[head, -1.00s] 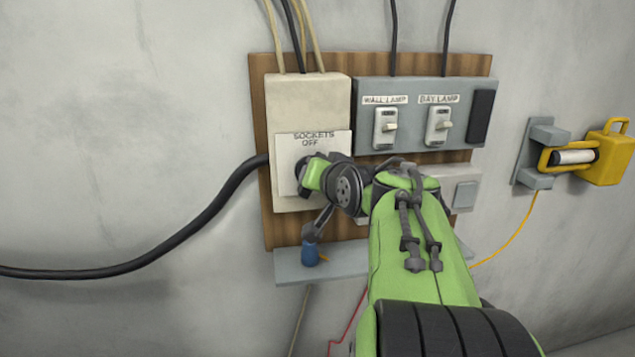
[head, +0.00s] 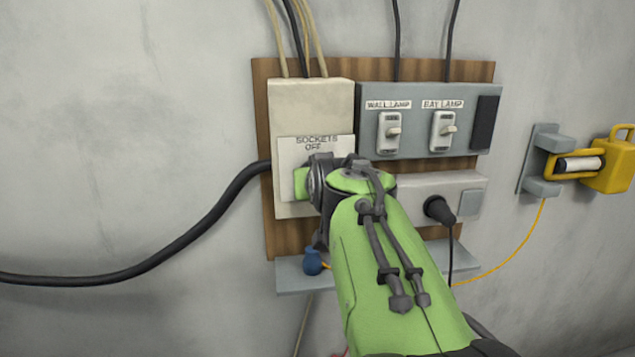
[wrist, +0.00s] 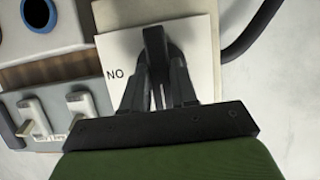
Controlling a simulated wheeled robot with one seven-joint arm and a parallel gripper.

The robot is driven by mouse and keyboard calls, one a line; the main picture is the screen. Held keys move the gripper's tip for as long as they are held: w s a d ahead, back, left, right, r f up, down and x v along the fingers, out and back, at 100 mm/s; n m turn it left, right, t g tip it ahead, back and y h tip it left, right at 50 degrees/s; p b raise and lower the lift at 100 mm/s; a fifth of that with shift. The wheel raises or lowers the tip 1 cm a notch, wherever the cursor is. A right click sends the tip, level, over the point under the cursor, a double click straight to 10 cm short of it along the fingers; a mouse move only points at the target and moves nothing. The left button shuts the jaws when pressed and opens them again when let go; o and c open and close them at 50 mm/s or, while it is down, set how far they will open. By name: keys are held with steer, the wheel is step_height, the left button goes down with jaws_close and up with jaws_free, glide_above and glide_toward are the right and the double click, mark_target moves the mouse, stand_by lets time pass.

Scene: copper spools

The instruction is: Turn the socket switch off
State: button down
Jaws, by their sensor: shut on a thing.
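The sockets switch is a cream box (head: 308,103) with a pale plate (head: 288,152) lettered "SOCKETS OFF" at its top. In the wrist view the plate (wrist: 203,45) shows upside down, with "ON" lettered to the left. A black switch handle (wrist: 154,38) stands out from the plate's middle. My gripper (wrist: 160,64) is shut on this handle, with a finger on each side. In the head view my wrist hides the handle and fingers, so I cannot tell there which mark the handle points to.
A grey box (head: 420,140) with wall lamp (head: 391,132) and bay lamp (head: 443,130) switches is close on the right. Below it, a black plug (head: 438,208) sits in a socket block. A blue item (head: 312,261) rests on the shelf (head: 292,277). A yellow lamp (head: 606,165) hangs at far right.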

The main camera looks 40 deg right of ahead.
steer(key=c, duration=1.3)
jaws_free()
steer(key=o, duration=0.3)
steer(key=shift+w, duration=0.1)
steer(key=shift+o, duration=0.2)
steer(key=p+v, duration=0.1)
steer(key=v, duration=1.5)
steer(key=shift+d, duration=0.1)
